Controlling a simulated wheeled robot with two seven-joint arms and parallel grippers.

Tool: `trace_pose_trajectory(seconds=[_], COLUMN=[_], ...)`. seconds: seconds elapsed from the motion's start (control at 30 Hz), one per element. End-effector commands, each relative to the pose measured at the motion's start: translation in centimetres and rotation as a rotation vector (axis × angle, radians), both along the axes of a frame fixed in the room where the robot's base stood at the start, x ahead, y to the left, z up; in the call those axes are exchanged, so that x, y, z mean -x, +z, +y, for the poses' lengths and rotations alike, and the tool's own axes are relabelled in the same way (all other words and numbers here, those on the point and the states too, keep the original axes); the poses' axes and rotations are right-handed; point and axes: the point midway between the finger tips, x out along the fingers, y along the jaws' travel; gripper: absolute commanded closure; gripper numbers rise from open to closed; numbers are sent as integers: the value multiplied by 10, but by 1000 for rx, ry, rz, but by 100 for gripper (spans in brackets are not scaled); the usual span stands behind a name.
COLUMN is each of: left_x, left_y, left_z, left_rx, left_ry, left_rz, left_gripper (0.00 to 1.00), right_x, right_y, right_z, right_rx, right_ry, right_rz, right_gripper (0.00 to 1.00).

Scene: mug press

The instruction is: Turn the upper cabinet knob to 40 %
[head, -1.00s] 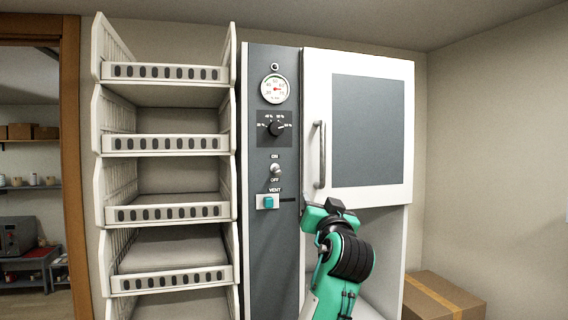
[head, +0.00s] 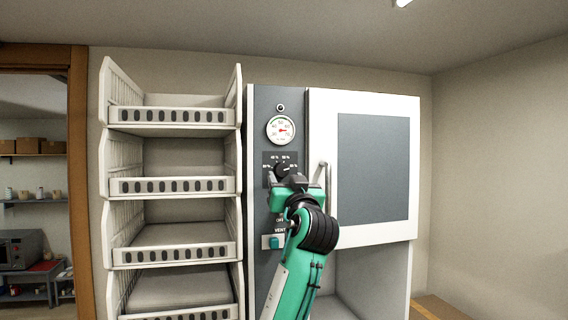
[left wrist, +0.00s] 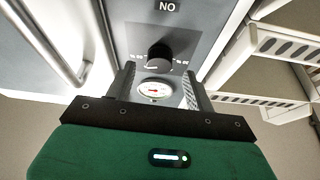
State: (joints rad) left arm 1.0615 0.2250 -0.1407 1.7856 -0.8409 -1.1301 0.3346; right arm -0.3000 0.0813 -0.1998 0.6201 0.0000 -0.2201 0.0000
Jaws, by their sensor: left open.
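The upper cabinet knob (head: 281,169) is a black dial on a dark plate with percent marks, on the grey control strip. My left gripper (head: 295,179) is in front of and just below it, hiding its lower part and its pointer. In the left wrist view the knob (left wrist: 160,56) lies beyond the gap between the open fingers (left wrist: 158,78), with nothing held. I cannot tell whether a finger touches it. The right gripper is not in view.
A round gauge (head: 281,130) sits above the knob. The white door (head: 363,102) with its vertical handle stands close on the right. White shelf baskets (head: 172,186) stand left.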

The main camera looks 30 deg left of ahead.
Motion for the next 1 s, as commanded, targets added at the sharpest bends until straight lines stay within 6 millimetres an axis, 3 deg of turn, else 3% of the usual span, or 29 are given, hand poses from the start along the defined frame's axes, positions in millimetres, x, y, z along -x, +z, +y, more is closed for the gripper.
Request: trace_pose_trajectory(seconds=[0.03, 0.2, 0.6, 0.83, 1.0], left_x=[-5, -15, -19, -19, -18], left_y=[7, 11, 11, 11, 10], left_z=[6, 16, 20, 20, 20], left_rx=[-1, 0, 0, 0, 2], left_ry=[2, 1, -1, -1, -2], left_rz=[2, 2, 0, 0, -3], left_gripper=[46, 46, 46, 89, 91], right_x=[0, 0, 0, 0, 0], right_y=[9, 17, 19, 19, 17], right_z=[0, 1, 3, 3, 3], right_rx=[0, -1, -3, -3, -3], right_ry=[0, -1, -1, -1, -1], right_rz=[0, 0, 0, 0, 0], right_gripper=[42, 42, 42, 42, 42])
